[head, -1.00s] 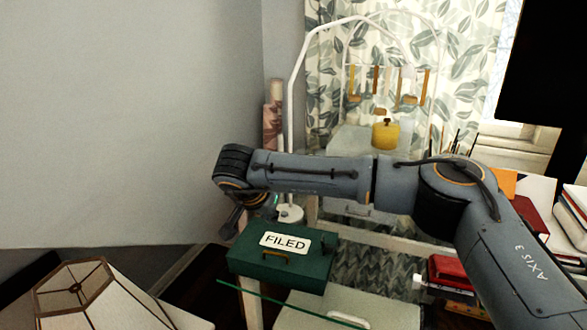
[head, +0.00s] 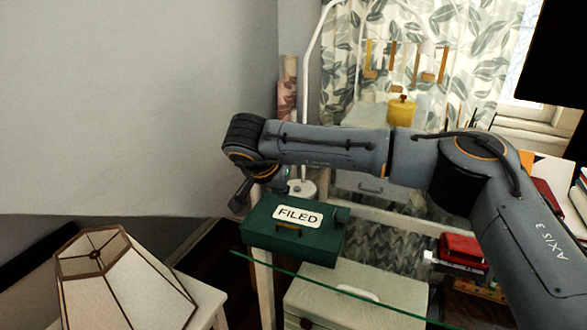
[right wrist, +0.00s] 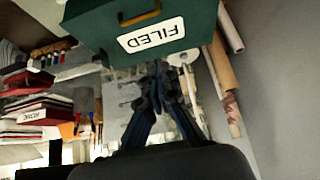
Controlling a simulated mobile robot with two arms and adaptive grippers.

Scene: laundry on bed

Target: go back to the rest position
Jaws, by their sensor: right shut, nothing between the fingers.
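My right arm reaches across the head view from the right. Its gripper (head: 240,199) points down beside the left end of the green box labelled FILED (head: 292,230). In the right wrist view the shut, empty fingers (right wrist: 158,75) show just below the green box (right wrist: 95,28), whose label appears upside down. I cannot tell whether the fingers touch the box. The box sits closed on a glass-topped desk (head: 330,288). My left gripper is not in view.
A lampshade (head: 120,285) stands at the lower left. Red books (head: 460,249) lie right of the box, under my arm. A white lamp stand (head: 303,188) and a yellow pot (head: 401,110) are behind. The grey wall area at left is clear.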

